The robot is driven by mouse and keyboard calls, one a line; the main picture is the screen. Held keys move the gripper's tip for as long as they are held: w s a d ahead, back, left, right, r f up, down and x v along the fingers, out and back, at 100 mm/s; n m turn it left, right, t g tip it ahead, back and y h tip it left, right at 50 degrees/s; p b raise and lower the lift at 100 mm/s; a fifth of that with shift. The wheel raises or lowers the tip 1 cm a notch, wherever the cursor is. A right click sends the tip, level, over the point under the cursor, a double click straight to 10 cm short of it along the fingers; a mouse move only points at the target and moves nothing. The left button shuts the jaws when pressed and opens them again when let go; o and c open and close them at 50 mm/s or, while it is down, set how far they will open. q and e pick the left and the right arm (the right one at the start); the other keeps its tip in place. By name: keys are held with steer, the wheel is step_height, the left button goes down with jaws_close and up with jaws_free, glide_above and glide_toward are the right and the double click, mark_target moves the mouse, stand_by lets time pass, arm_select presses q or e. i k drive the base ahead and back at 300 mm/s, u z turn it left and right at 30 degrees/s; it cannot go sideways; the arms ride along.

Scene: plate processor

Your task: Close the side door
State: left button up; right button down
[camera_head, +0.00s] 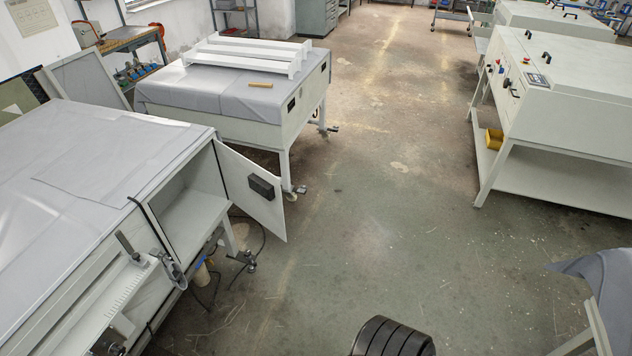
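A grey-covered table (210,95) with white bars on top stands just behind the door. White machines (560,90) stand along the right. The concrete floor (370,200) between is clear. A black ribbed object (393,338) shows at the bottom edge.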

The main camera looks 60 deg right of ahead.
mark_target(258, 192)
steer(key=z, duration=2.6)
steer(key=i, duration=3.05)
steer(key=u, duration=2.9)
steer(key=i, duration=0.55)
steer(key=u, duration=0.85)
steer(key=k, duration=0.6)
steer(key=u, duration=0.05)
